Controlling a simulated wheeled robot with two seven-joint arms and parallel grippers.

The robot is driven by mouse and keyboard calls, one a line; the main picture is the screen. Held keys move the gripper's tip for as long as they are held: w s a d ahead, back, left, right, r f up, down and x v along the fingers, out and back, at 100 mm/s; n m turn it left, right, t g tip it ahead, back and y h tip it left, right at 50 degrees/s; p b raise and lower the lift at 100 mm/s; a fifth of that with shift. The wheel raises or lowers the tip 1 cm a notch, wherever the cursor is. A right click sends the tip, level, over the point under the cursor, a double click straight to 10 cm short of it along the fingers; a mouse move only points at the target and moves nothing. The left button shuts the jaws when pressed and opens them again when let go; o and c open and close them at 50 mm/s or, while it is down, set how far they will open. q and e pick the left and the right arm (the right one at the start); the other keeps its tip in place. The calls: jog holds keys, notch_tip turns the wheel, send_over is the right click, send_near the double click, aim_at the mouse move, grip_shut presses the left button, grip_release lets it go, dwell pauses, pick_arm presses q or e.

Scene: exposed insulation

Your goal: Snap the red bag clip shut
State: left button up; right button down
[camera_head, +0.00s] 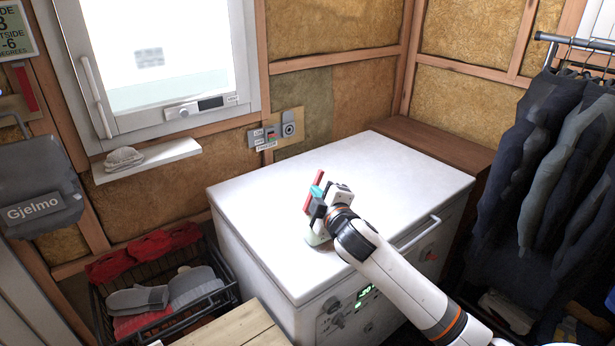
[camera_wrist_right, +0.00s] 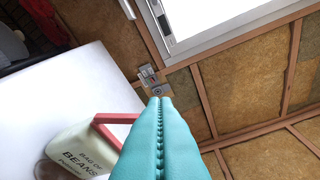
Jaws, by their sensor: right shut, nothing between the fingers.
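The red bag clip (camera_wrist_right: 108,119) is at the top of a pale bag labelled beans (camera_wrist_right: 88,152). In the right wrist view two red bars form an angle, and part of the clip is hidden behind my fingers. In the head view a red bar of the clip (camera_head: 314,186) stands up at a tilt above the white freezer. My right gripper (camera_head: 317,191), with teal fingers, is shut and empty right beside the clip; its fingertips also show in the wrist view (camera_wrist_right: 158,102). I cannot tell whether they touch it. The bag (camera_head: 314,236) is mostly hidden by my gripper. My left gripper is not in view.
The bag stands on the white chest freezer (camera_head: 400,170), whose top is otherwise clear. A handle (camera_head: 420,234) runs along its front edge. A wire basket with gloves (camera_head: 165,300) is at lower left. Dark coats (camera_head: 550,150) hang at right.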

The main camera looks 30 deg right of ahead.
aim_at(317, 179)
jog(key=w+d+f+p, duration=0.1)
jog(key=w+d, duration=0.1)
jog(key=w+d+p, duration=0.1)
jog(key=w, duration=0.2)
jog(key=w+d+f+p, duration=0.1)
jog(key=w+d, duration=0.1)
jog(key=w, duration=0.1)
jog(key=shift+w+d+f, duration=0.15)
jog(key=shift+d+f, duration=0.15)
jog(key=shift+w, duration=0.1)
jog(key=shift+w+f, duration=0.1)
